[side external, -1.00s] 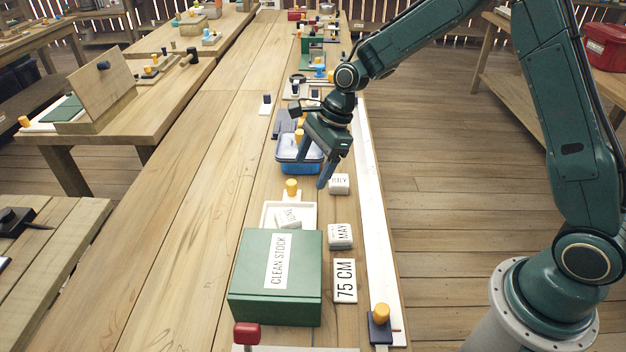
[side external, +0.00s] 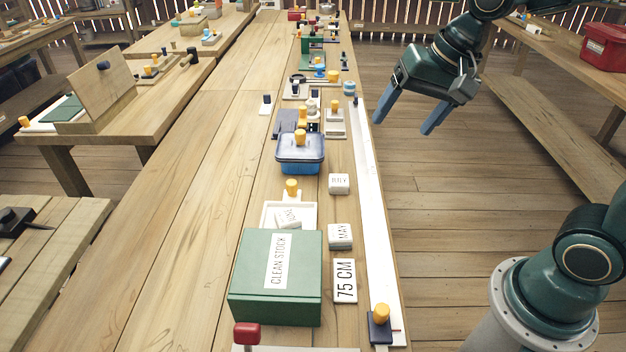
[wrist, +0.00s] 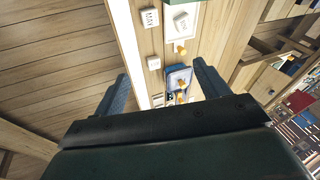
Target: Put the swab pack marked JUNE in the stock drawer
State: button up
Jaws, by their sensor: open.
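A white swab pack (side external: 288,218) lies tilted in the white open drawer (side external: 265,213), which extends from the far side of the green CLEAN STOCK box (side external: 306,262). Its label looks like JUNE but is hard to read. In the wrist view the pack (wrist: 182,22) lies inside the tray. A pack marked MAY (side external: 340,236) and one that seems marked JULY (side external: 339,184) sit on the bench to the right of the drawer and box. My gripper (side external: 403,127) is open and empty, raised beyond the bench's right edge, apart from all packs.
A blue box (side external: 300,161) with a yellow knob stands beyond the drawer. The drawer has a yellow knob (side external: 292,187) at its far end. A 75 CM card (side external: 345,281) lies beside the green box. A white strip (side external: 378,239) runs along the bench edge. The bench's left half is clear.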

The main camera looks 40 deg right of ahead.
jog(key=s+d+r+n+t+h, duration=0.1)
jog(key=s+d+n, duration=0.1)
jog(key=s+n, duration=0.5)
jog(key=shift+s+d, duration=0.25)
jog(key=shift+s, duration=2.65)
